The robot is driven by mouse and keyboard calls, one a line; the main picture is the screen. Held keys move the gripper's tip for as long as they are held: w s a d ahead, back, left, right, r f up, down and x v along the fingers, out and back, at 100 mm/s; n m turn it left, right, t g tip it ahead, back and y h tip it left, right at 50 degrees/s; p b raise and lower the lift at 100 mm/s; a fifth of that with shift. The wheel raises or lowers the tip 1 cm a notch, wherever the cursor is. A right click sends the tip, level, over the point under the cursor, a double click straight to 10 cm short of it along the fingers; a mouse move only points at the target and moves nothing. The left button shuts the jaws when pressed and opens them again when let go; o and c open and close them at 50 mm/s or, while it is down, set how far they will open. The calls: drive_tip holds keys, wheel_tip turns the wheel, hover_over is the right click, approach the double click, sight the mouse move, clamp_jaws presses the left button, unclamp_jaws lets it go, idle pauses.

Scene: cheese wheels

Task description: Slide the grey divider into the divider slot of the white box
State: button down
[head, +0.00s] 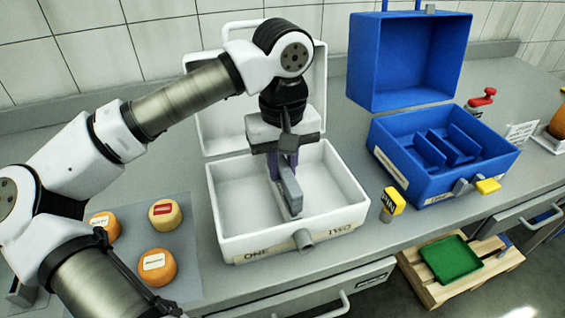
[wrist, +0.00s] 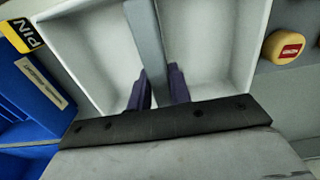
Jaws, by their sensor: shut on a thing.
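The white box (head: 222,222) stands open on the counter with its lid raised at the back. Its front carries labels reading ONE and TWO and a grey latch knob. My gripper (head: 284,168) is over the middle of the box, pointing down. It is shut on the grey divider (head: 291,194), which reaches down between the box walls and runs front to back. In the wrist view the divider (wrist: 150,50) stands between the two purple fingers, with the white box floor on both sides. The divider slot is hidden, and I cannot tell whether the divider's lower edge touches the floor.
A blue box (head: 405,180) with inner dividers stands open at the right. A yellow PIN tag (head: 393,201) sits between the boxes. Several cheese wheels, one with a red label (head: 166,214), lie on a grey mat (head: 185,270) at the left. A pallet with a green tray (head: 450,258) is on the floor.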

drive_tip(key=shift+f+b, duration=0.6)
drive_tip(key=shift+f, duration=0.1)
drive_tip(key=c, duration=1.2)
unclamp_jaws()
drive_tip(key=shift+r, duration=0.1)
wheel_tip(320, 180, up, 14)
